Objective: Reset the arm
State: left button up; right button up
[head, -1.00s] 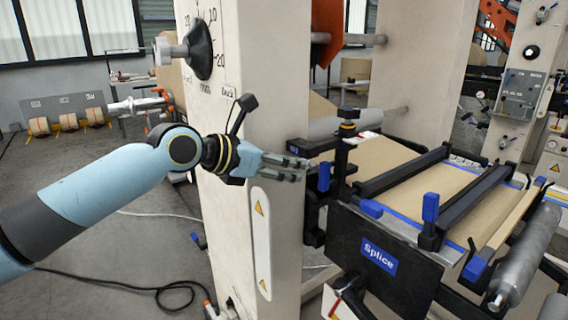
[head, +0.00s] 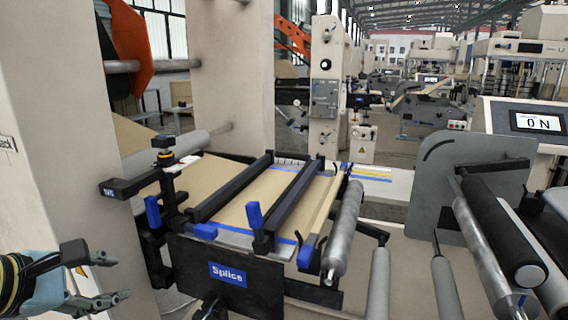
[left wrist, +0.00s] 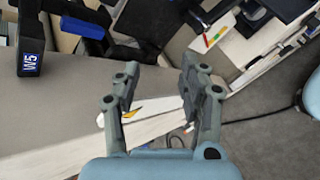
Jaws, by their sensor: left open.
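My left gripper (head: 108,282) is at the lower left of the head view, in front of the cream machine column (head: 55,130) and left of the black Splice panel. It is open, and nothing shows between its fingers. In the left wrist view the two grey fingers (left wrist: 158,95) stand apart, with the column's pale surface and a warning label beyond them. My left arm is mostly cut off by the frame edge in the head view. My right gripper is not in view.
The splice table (head: 232,217) with black clamp bars and blue handles stands right of the gripper. Metal rollers (head: 344,232) lie farther right, near a screen reading 0 N (head: 538,122). In the left wrist view a black block marked W5 (left wrist: 29,50) is at the upper left.

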pick_arm(q)
jog(key=s+f+m+g+y, duration=0.2)
jog(key=s+m+g, duration=0.1)
jog(key=s+m, duration=0.8)
jog(key=s+f+m+g+y, duration=0.2)
jog(key=s+f+m+g, duration=0.1)
jog(key=s+m, duration=0.75)
notch_tip(320, 180, down, 37)
jog(key=s+a+g+b, duration=0.2)
jog(key=b, duration=0.8)
jog(key=s+f+b, duration=0.8)
jog(key=s+f, duration=1)
jog(key=f, duration=0.5)
jog(key=shift+s+a+f+g, duration=0.2)
jog(key=shift+s+a+g, duration=0.2)
jog(key=shift+a, duration=0.05)
